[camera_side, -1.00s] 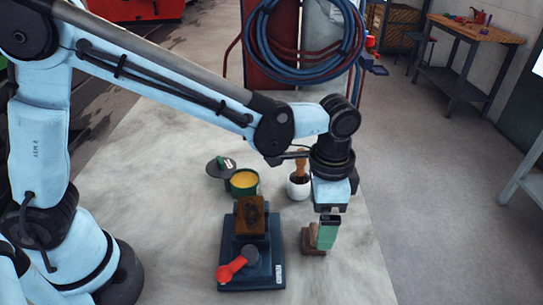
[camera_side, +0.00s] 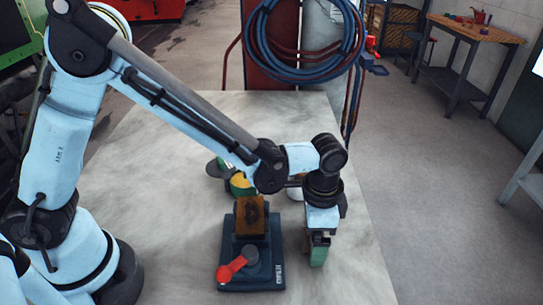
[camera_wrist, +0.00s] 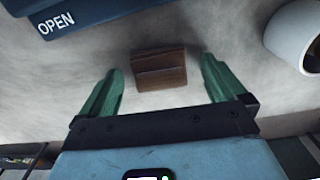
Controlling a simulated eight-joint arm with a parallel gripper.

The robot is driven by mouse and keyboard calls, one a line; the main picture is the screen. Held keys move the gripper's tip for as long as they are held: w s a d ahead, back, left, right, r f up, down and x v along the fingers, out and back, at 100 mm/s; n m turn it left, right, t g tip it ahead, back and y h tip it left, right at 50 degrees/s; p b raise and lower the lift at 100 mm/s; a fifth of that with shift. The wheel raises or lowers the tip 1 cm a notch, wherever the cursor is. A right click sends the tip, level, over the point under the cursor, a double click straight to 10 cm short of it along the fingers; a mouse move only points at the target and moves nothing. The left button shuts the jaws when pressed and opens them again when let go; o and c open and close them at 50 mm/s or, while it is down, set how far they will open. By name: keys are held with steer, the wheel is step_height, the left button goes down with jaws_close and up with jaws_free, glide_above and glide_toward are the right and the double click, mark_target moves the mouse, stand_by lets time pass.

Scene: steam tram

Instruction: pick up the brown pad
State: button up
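The brown pad (camera_wrist: 160,72), a small ridged block, lies on the pale bench top in the middle of the wrist view. My gripper (camera_wrist: 162,80) is open. Its two green fingers stand left and right of the pad, with a visible gap on each side, and hold nothing. In the side view my gripper (camera_side: 319,251) points down, low over the bench, right of the blue fixture. It hides most or all of the pad there.
The dark blue fixture (camera_side: 238,272) carries a brown block (camera_side: 250,216) and a red-handled lever (camera_side: 231,270). It shows with the word OPEN in the wrist view (camera_wrist: 95,12). A white pot (camera_wrist: 293,35) stands close right.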

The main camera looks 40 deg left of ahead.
steer(key=c, duration=1)
steer(key=shift+r, duration=0.1)
steer(key=shift+r, duration=0.6)
step_height(320, 180, up, 3)
steer(key=shift+f, duration=0.2)
steer(key=s+d+r, duration=0.5)
steer(key=s+r, duration=0.2)
steer(key=s, duration=0.3)
steer(key=shift+d, duration=0.35)
steer(key=shift+s, duration=0.1)
